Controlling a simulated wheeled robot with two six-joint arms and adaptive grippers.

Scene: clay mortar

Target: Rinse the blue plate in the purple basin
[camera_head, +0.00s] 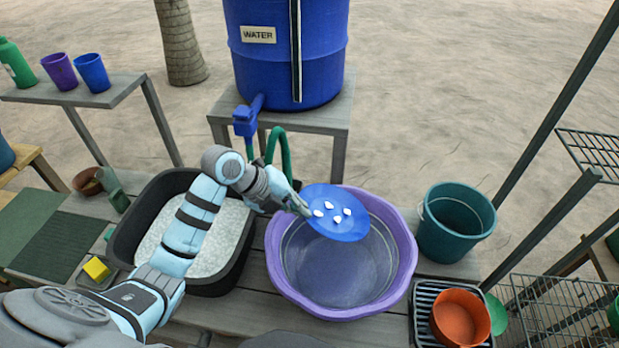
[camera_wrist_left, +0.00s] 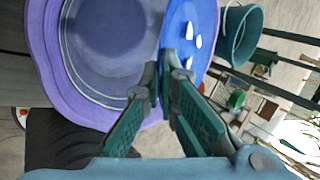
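The blue plate (camera_head: 337,226) is held tilted over the back part of the purple basin (camera_head: 402,270). Several white spots of foam or residue show on its face. My left gripper (camera_head: 303,209) is shut on the plate's left edge. The wrist view shows the blue plate (camera_wrist_left: 178,28) edge-on between the fingertips of my left gripper (camera_wrist_left: 163,78). The purple basin (camera_wrist_left: 45,60) fills the left of that view and appears to hold clear water. The plate looks above the water; the exact gap is hard to tell. My right gripper is in neither view.
A black tub (camera_head: 125,240) of whitish suds stands left of the basin. A teal bucket (camera_head: 455,250) stands right, with an orange bowl (camera_head: 460,317) on a dark rack in front. A blue water tank (camera_head: 275,70) with a tap and green hose (camera_head: 284,152) is behind.

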